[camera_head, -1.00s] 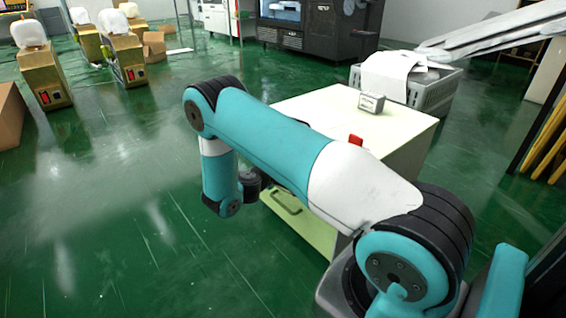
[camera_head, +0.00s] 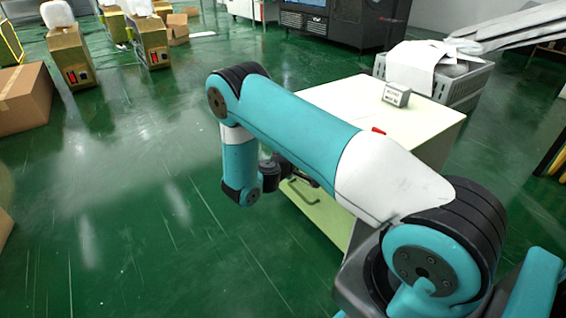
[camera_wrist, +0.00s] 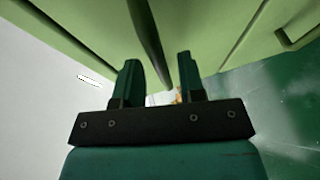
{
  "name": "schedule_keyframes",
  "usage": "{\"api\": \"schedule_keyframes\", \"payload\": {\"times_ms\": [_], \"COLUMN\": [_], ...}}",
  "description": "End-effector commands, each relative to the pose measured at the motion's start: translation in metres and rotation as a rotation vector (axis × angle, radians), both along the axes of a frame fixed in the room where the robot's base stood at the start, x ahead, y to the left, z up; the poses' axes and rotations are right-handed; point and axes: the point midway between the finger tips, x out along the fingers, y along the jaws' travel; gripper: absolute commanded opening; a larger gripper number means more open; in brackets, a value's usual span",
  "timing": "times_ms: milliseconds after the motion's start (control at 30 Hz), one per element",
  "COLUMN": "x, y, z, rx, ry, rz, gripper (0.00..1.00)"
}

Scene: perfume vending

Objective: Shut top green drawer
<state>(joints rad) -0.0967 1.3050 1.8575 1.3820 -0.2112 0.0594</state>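A cabinet with a pale top (camera_head: 335,95) and light green drawer fronts stands behind my arm in the head view. A drawer front (camera_head: 325,212) with a handle (camera_head: 301,192) shows below my arm; the upper front is mostly hidden. In the wrist view, my gripper (camera_wrist: 159,68) is at the green drawer fronts (camera_wrist: 215,30), its two fingers apart. A dark bar-like handle (camera_wrist: 147,32) reaches toward the gap between them; contact is unclear. Another handle (camera_wrist: 298,38) is at the right. I cannot tell how far the top drawer stands out.
A small box (camera_head: 396,96) and a red item (camera_head: 379,130) are on the cabinet top. A grey crate (camera_head: 460,82) stands behind it. A cardboard box (camera_head: 22,98) lies at far left. Green floor (camera_head: 130,210) left of my arm is clear.

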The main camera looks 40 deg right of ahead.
Motion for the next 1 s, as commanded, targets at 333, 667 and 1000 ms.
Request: {"api": "schedule_keyframes", "payload": {"times_ms": [333,667,1000], "x": [-0.025,-0.044,-0.046], "y": [0.086,0.139,0.146], "z": [0.02,0.027,0.026], "rx": [0.003,0.006,0.006], "ry": [0.005,0.003,0.003], "rz": [0.013,0.008,0.005], "gripper": [0.36,0.36,0.36]}}
